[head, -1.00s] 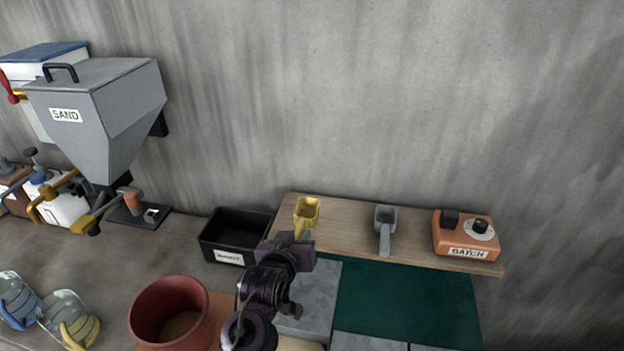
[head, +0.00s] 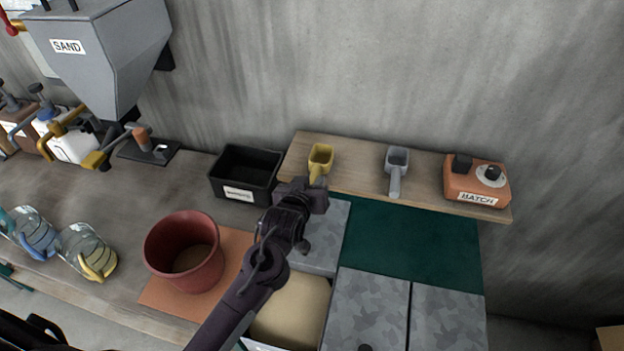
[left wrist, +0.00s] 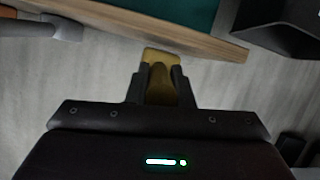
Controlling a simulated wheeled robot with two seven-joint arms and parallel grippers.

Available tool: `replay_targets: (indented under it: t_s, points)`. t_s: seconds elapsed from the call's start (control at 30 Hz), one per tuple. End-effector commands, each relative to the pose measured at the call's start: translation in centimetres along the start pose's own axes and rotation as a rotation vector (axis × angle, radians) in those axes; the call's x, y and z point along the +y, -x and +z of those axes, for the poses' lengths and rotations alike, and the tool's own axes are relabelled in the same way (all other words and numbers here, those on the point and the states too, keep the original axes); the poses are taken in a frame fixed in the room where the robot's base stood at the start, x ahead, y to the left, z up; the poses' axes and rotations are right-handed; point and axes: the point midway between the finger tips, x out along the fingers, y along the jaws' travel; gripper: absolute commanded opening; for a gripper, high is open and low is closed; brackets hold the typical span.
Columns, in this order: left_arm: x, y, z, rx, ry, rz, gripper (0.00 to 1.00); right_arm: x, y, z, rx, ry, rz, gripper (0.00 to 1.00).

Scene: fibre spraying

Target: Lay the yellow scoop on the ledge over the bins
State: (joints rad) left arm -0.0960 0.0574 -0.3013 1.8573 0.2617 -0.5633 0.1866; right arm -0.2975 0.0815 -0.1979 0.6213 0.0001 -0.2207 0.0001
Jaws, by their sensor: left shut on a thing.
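The yellow scoop (head: 320,158) is at the left part of the wooden ledge (head: 352,179) over the bins, its cup toward the wall. My left gripper (head: 311,190) is shut on its handle at the ledge's front edge. In the left wrist view the scoop (left wrist: 160,80) sits between the two fingers (left wrist: 158,88), beside the ledge's edge (left wrist: 205,44). I cannot tell whether the scoop touches the ledge. A bin with tan contents (head: 290,308) is partly hidden by my left arm. My right gripper is not in view.
A grey scoop (head: 396,170) and an orange batch box (head: 476,182) stand on the ledge to the right. A black bin (head: 246,174) is left of the ledge. A red bucket (head: 184,250) stands on an orange mat. Grey lids (head: 368,305) cover bins below.

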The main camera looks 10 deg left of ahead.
Motion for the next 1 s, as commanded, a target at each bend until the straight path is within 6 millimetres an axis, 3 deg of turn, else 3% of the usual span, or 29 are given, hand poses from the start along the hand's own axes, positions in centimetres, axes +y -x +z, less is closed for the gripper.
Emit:
replay_targets:
  t_s: [1.0]
  points:
    - [-0.22,-0.45,1.06,0.002,0.001,0.001,0.00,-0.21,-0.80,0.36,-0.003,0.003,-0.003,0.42]
